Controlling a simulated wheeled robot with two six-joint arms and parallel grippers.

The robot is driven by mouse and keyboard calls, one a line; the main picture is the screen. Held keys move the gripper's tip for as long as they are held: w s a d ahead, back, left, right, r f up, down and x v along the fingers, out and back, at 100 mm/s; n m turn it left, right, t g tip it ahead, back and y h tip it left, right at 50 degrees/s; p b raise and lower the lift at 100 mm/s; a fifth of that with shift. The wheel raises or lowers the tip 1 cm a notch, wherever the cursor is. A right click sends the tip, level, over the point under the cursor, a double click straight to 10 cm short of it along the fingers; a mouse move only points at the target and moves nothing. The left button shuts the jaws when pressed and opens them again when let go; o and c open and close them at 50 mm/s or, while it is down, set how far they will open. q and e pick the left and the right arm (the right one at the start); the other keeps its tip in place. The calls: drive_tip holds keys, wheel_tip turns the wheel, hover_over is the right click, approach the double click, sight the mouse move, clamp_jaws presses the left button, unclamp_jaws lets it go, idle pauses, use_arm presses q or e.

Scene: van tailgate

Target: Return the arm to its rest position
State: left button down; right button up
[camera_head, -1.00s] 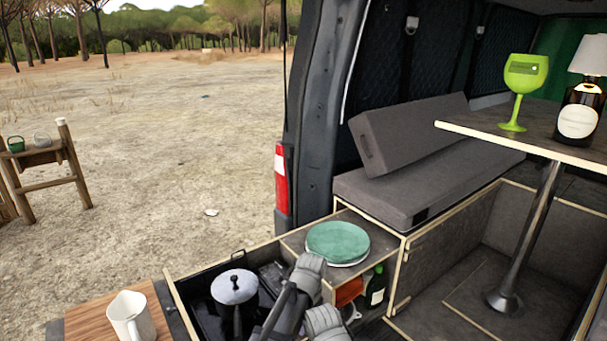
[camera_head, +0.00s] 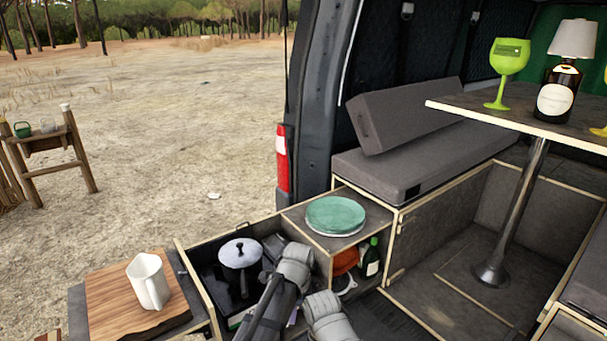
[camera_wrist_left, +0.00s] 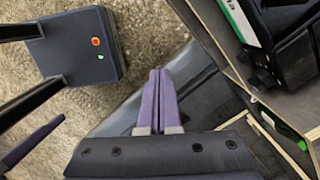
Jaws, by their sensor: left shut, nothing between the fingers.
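My left gripper (camera_wrist_left: 157,100) shows in the left wrist view with its two purple fingers together and nothing between them. It points down over a dark surface beside the sandy ground, and I see no object touching its tips. In the head view my grey arm parts show at the bottom centre, in front of the kitchen drawer (camera_head: 207,296); the fingertips cannot be made out there. A single purple finger-like bar at the lower left of the left wrist view may belong to my right gripper; its opening cannot be judged.
Green plates (camera_head: 336,214) lie on the cabinet. A table (camera_head: 520,116) with a green goblet (camera_head: 505,70) stands right. Open ground lies left.

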use_arm(q)
drive_tip(key=s+a+n+h, duration=0.1)
drive_tip(key=s+a+n, duration=0.9)
drive_tip(key=a+n, duration=0.65)
drive_tip(key=s+d+m, duration=0.1)
drive_tip(key=s+d, duration=0.2)
drive_tip(key=d, duration=0.3)
drive_tip(key=s+d+m+y, duration=0.1)
drive_tip(key=s+d, duration=0.2)
drive_tip(key=d, duration=0.4)
drive_tip(key=shift+d+g, duration=0.2)
drive_tip(key=shift+g, duration=0.1)
drive_tip(key=c, duration=1.6)
unclamp_jaws()
drive_tip(key=shift+w, duration=0.1)
